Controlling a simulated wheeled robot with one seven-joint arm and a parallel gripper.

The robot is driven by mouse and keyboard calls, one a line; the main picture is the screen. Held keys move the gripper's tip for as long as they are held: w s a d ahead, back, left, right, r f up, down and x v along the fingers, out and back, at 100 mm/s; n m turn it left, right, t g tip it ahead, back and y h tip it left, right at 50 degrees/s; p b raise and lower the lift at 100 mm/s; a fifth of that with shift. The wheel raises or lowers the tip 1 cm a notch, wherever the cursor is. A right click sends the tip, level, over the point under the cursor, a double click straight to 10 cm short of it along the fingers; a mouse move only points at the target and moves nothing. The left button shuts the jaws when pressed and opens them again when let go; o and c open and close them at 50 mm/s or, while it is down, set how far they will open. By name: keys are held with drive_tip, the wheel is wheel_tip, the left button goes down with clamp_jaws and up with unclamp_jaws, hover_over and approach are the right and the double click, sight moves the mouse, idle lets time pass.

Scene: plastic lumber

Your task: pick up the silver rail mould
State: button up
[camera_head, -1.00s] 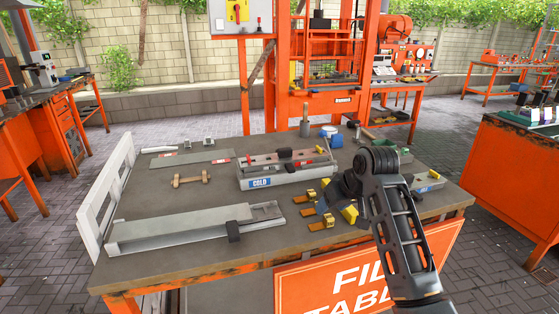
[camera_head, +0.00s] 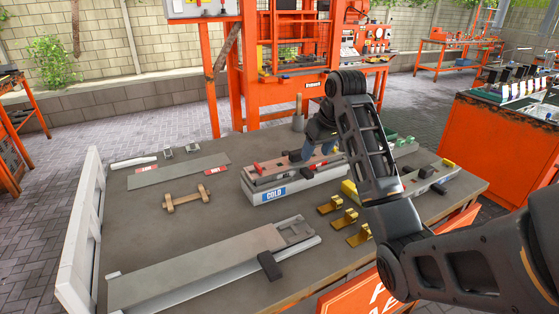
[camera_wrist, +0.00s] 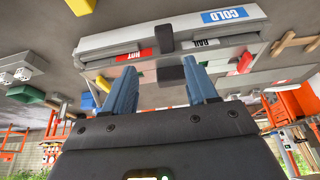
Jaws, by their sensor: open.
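A long silver-grey rail mould (camera_head: 285,169) lies in the grey tray labelled COLD (camera_head: 238,188) at the middle of the table. It has red tags near its ends and a black piece near its middle. In the wrist view the mould (camera_wrist: 186,48) lies across, beyond the fingers, with tags that read RAIL and HOT. My gripper (camera_head: 326,147) is over the right part of the tray, partly hidden by my arm. In the wrist view my gripper (camera_wrist: 161,80) has its two blue fingers wide apart, with nothing held. I cannot tell the exact gap to the mould.
A long grey plate on a rail (camera_head: 200,270) lies at the front left. A wooden piece (camera_head: 187,197) and a flat plate with red tags (camera_head: 180,170) lie behind it. Several brass brackets (camera_head: 345,219) stand to the right. An orange press frame (camera_head: 280,60) stands behind the table.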

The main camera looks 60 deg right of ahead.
sight(307, 171)
drive_tip(key=shift+w+d+f, duration=0.15)
drive_tip(key=shift+w+f, duration=0.25)
drive_tip(key=shift+f, duration=0.15)
drive_tip(key=shift+s+a+f+p+x, duration=0.1)
drive_tip(key=shift+a+p+x, duration=0.1)
drive_tip(key=shift+x, duration=0.9)
drive_tip(key=shift+s+a+f+p+x, duration=0.15)
drive_tip(key=shift+a+x, duration=0.1)
drive_tip(key=shift+x, duration=0.85)
drive_tip(key=shift+w+a+p+x, duration=0.1)
drive_tip(key=shift+a+p+x, duration=0.1)
drive_tip(key=shift+x, duration=0.9)
drive_tip(key=shift+r, duration=0.1)
clamp_jaws()
drive_tip(key=shift+d+r, duration=0.1)
drive_tip(key=shift+r, duration=0.05)
